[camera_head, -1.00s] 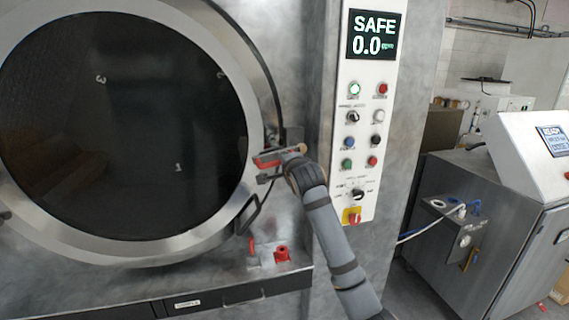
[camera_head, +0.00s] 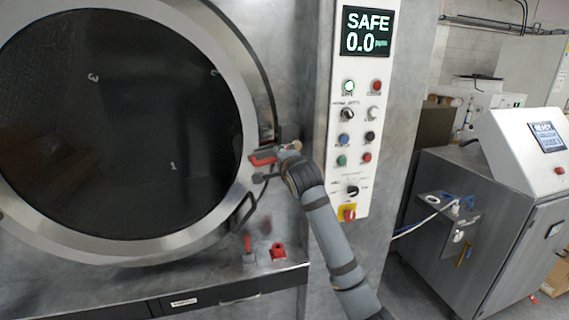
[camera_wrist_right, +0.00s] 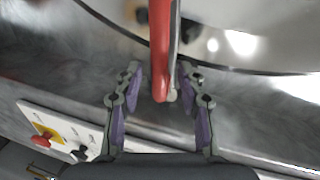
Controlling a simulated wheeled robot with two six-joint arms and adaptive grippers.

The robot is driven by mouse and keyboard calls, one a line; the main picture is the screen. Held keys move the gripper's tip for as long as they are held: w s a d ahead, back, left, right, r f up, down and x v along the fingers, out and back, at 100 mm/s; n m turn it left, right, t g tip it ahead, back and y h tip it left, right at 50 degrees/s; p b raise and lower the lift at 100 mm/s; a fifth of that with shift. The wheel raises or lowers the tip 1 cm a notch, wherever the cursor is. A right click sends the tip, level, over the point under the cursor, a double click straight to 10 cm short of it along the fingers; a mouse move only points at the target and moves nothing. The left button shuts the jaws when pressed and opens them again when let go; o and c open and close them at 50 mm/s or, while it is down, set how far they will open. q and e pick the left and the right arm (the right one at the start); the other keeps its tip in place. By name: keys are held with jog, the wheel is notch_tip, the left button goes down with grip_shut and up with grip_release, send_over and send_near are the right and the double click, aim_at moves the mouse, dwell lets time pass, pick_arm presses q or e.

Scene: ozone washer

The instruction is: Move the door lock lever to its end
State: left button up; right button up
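The large round door (camera_head: 235,215) of the steel washer fills the left of the head view and looks closed. A red lever (camera_head: 263,157), probably the door lock lever, sits at the door's right rim, and it also shows in the right wrist view (camera_wrist_right: 160,50). My right gripper (camera_head: 281,153) is at the lever's right end. In the wrist view, my right gripper's two fingers (camera_wrist_right: 160,76) stand apart on either side of the lever. A gap shows on the left, and the right finger is very close; contact is unclear. My left gripper is not in view.
The control panel (camera_head: 358,120), with buttons and a SAFE 0.0 display (camera_head: 366,32), is right of my arm. A red fitting (camera_head: 278,252) and a small red handle (camera_head: 247,243) are on the ledge below. A second steel machine (camera_head: 500,210) stands farther right.

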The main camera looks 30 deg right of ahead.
jog(key=v, duration=1)
jog(key=shift+s, duration=0.3)
jog(key=shift+a, duration=0.1)
jog(key=w+d+f+n+g, duration=0.1)
jog(key=w+f+n, duration=0.15)
jog(key=f, duration=0.45)
jog(key=w+d+f+n+g, duration=0.1)
jog(key=w+f+g, duration=0.15)
jog(key=f, duration=0.45)
notch_tip(320, 180, down, 30)
jog(key=s+d+n+g+y, duration=0.1)
jog(key=s+n+g, duration=0.2)
jog(key=n, duration=0.2)
jog(key=s+a+f+n+g+y, duration=0.1)
jog(key=s+f+n+g, duration=0.15)
jog(key=s+f, duration=1.05)
jog(key=s+a+f+n+g, duration=0.2)
jog(key=s+f+n, duration=0.2)
jog(key=s+f, duration=0.9)
jog(key=s+a+f+n+g, duration=0.1)
jog(key=s+f, duration=0.3)
jog(key=s, duration=0.4)
jog(key=s+a+f+n+g, duration=0.1)
jog(key=s+f, duration=0.3)
jog(key=s, duration=0.4)
jog(key=s+a+f+n+g+y, duration=0.1)
jog(key=s+f, duration=0.3)
jog(key=s, duration=0.4)
jog(key=shift+a+n, duration=0.65)
jog(key=shift+n, duration=0.15)
